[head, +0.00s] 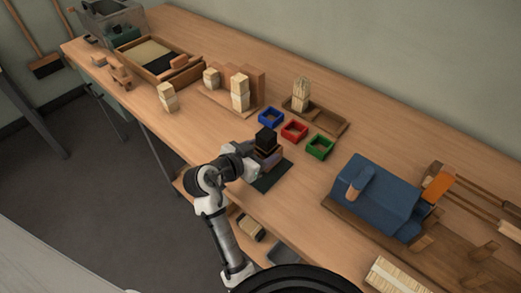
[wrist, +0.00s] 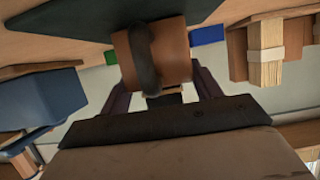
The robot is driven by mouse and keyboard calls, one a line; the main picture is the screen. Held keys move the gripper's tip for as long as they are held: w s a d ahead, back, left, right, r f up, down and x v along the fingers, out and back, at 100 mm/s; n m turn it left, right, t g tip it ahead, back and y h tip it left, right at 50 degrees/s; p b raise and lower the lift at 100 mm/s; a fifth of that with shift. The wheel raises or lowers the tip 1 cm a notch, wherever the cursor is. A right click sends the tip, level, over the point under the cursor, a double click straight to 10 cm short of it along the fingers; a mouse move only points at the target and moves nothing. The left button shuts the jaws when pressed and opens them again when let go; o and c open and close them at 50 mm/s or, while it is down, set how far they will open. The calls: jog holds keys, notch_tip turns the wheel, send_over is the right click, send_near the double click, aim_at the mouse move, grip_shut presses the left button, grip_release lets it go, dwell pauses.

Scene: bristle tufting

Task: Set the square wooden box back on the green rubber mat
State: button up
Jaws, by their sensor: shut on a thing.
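The square wooden box (wrist: 176,55) is brown and sits between the two fingers of my gripper (wrist: 163,92) in the wrist view. A dark curved piece shows in front of it there. In the head view my gripper (head: 267,158) is shut on the box (head: 267,149), and a black block-like thing (head: 266,134) shows at its top. The dark green rubber mat (head: 266,183) lies on the bench just below the box and gripper, partly hidden by them. It also shows in the wrist view (wrist: 75,33). I cannot tell whether the box touches the mat.
Blue (head: 271,117), red (head: 294,131) and green (head: 319,147) trays stand just behind the mat. A wooden tray (head: 330,121) with a tied bundle (head: 301,94) is beyond them. A blue machine (head: 374,195) stands to the right. The bench's front edge is close.

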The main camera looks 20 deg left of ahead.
jog(key=shift+f, duration=0.15)
jog(key=o, duration=1.1)
jog(key=shift+c, duration=0.2)
